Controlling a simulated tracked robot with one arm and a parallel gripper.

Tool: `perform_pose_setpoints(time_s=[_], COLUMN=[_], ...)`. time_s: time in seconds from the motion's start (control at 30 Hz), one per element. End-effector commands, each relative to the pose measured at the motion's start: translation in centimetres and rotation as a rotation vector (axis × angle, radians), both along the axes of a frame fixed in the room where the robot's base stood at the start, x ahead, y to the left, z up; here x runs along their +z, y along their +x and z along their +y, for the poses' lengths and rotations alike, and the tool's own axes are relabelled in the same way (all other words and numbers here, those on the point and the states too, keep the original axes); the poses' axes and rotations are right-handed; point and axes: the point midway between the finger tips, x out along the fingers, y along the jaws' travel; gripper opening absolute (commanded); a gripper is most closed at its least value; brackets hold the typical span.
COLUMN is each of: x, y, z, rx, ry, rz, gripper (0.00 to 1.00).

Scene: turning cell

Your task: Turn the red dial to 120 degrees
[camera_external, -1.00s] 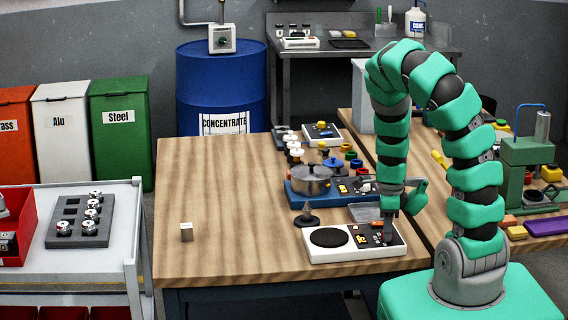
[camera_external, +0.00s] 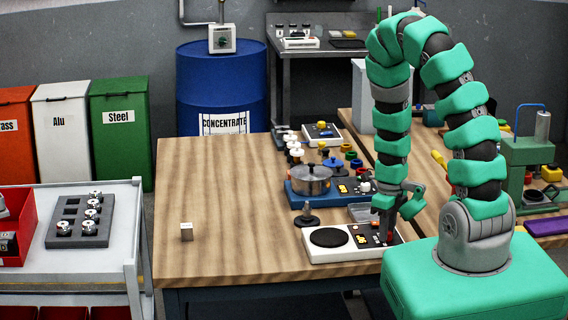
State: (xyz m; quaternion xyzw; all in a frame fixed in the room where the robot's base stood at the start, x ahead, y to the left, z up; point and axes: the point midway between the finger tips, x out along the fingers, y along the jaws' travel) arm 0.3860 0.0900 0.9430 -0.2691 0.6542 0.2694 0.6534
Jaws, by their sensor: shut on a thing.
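A white device with a round black plate (camera_external: 329,237) stands near the front right of the wooden bench. Its dark control panel (camera_external: 364,240) is on its right half and carries a small lit orange-yellow display. My gripper (camera_external: 387,236) points straight down at the right end of that panel. It is shut on a small red part there, the red dial (camera_external: 390,237). The fingers hide most of the dial, and I cannot read its angle.
A blue device with a metal pot (camera_external: 311,180) stands just behind. A dark cone-shaped piece (camera_external: 307,217) stands close behind the white device. The bench's left half (camera_external: 225,190) is mostly clear.

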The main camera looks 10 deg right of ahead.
Motion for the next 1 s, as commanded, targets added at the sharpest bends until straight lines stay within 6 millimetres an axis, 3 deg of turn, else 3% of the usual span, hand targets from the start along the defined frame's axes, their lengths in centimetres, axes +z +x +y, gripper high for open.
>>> perform_pose_setpoints(time_s=[0.33, 0.37, 0.4, 0.43, 0.77, 1.0], x=[0.0, 0.0, 0.0, 0.0, 0.2, 2.2], y=[0.1, 0.1, 0.1, 0.1, 0.1, 0.2], z=[0.0, 0.0, 0.0, 0.0, 0.0, 0.0], rx=[-0.002, -0.002, -0.002, -0.001, 0.000, 0.002], ry=[0.000, 0.000, 0.000, -0.001, 0.001, -0.001], rz=[-0.003, -0.003, -0.003, -0.002, -0.002, -0.006], gripper=[0.03, 0.34, 0.45, 0.47, 0.47, 0.47])
